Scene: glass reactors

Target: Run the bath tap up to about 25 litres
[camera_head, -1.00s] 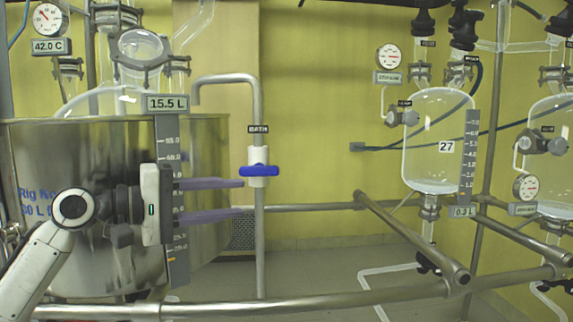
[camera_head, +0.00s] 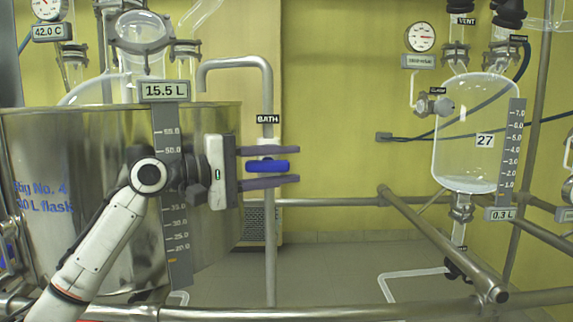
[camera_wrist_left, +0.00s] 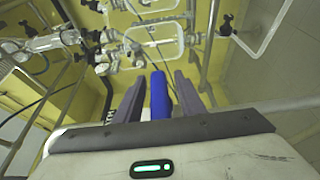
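The bath tap has a blue lever handle (camera_head: 267,166) on the upright pipe under the BATH label (camera_head: 265,119). The handle lies level across the pipe. My left gripper (camera_head: 298,165) is open, with one finger above and one below the handle. The left wrist view shows the blue handle (camera_wrist_left: 160,95) between the two fingers, with narrow gaps at its sides. The steel bath (camera_head: 70,150) stands at the left, under the tap's spout (camera_head: 203,80). Its display (camera_head: 165,91) reads 15.5 L, above a graduated scale (camera_head: 172,230). My right gripper is out of view.
A glass vessel (camera_head: 465,150) marked 27 hangs at the right, with a 0.3 L display (camera_head: 501,214). A steel rail (camera_head: 330,312) crosses the front, and another (camera_head: 440,240) slants back at the right. The space right of the tap is clear.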

